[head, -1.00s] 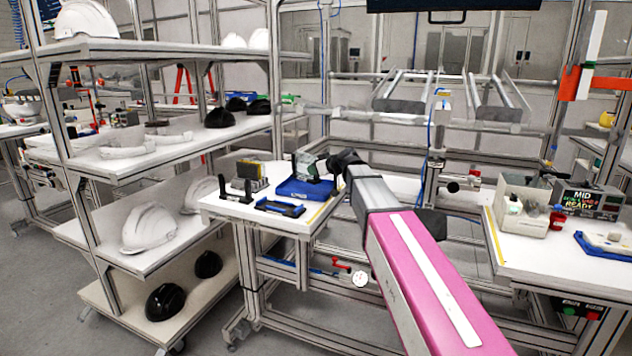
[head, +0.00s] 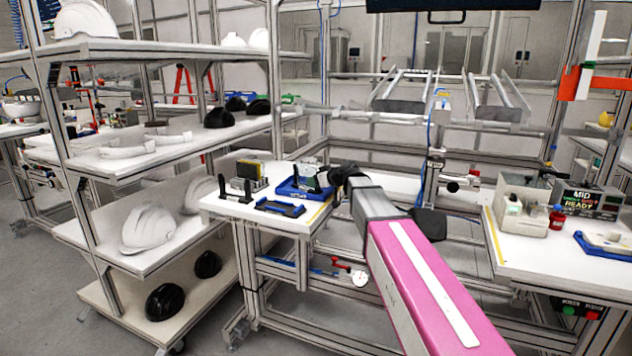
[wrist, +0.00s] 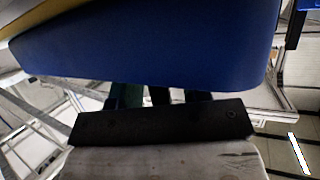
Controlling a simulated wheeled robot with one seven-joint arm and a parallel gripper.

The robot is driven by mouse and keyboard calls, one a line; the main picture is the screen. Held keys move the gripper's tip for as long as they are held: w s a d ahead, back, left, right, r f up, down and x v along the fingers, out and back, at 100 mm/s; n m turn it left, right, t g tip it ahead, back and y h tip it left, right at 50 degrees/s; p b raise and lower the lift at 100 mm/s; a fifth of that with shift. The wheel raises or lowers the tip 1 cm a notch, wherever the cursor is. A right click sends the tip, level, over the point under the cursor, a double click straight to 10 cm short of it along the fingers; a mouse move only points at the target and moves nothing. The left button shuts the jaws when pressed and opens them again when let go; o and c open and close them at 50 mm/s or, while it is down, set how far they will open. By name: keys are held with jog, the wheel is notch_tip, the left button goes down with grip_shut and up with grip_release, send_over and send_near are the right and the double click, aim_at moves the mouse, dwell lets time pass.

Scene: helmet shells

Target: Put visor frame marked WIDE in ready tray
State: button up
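A blue tray (head: 292,193) sits on the left table, with dark and pale parts in it too small to identify. My gripper (head: 322,184) is low at the tray's right side; its fingertips are hidden. In the wrist view a large blue surface (wrist: 150,45) covers most of the top and hides the finger ends, so I cannot tell whether it is open or holding anything. A dark blue-black frame-like part (head: 280,207) lies in front of the tray. I can read no WIDE mark. A second blue tray (head: 603,246) with pale parts is on the right table.
A sign (head: 590,201) reading MID and READY stands behind the right tray, beside a pale bin (head: 522,208) and a red container (head: 557,217). Dark upright holders (head: 240,183) stand on the left table. A shelf rack (head: 150,255) with helmet shells is at left. A gap separates the tables.

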jog(key=shift+r, duration=0.15)
jog(key=v, duration=1.2)
